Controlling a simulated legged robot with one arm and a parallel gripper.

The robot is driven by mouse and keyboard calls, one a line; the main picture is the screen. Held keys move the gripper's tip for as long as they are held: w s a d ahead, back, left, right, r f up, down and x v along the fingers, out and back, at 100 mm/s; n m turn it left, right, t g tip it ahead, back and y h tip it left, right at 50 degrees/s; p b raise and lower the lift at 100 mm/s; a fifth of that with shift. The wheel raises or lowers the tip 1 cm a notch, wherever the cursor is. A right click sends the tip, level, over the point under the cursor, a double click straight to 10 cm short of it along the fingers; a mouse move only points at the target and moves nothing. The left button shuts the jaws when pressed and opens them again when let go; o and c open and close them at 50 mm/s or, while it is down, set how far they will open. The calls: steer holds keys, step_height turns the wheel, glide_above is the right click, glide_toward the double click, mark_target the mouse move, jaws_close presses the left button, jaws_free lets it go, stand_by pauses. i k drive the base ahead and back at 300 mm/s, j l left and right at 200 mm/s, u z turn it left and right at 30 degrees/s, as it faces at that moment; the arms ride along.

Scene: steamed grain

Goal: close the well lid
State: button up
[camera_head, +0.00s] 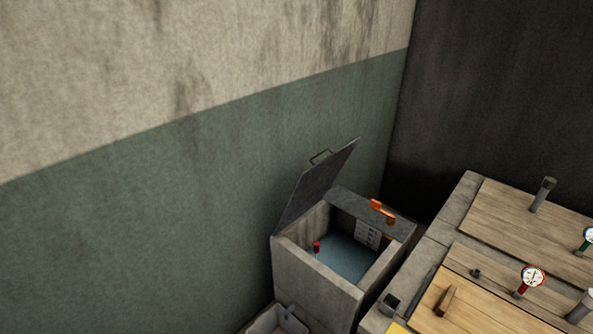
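The well (311,280) is a square grey concrete box standing near the green wall. Its grey lid (314,189) is open, tilted up on the left side of the box, with a thin handle (320,156) near its top edge. Bluish water or a flat bluish surface (343,257) shows inside, with a small red object (316,247) at the left inner side. An orange object (382,210) sits on the back right rim, above a pale marked plate (367,234). My gripper is not in view.
To the right stands a concrete block with wooden covers (540,218), pipes (543,194) and a red-rimmed gauge (532,277). A small grey trough (273,322) lies in front of the well. The green and beige wall is close behind the lid.

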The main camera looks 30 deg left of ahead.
mark_target(313, 183)
steer(key=j, duration=0.65)
steer(key=i+j+u, duration=0.1)
steer(key=j, duration=0.5)
steer(key=i+j, duration=0.1)
steer(key=j, duration=0.55)
steer(key=j+u, duration=0.1)
steer(key=j, duration=0.55)
steer(key=i, duration=0.05)
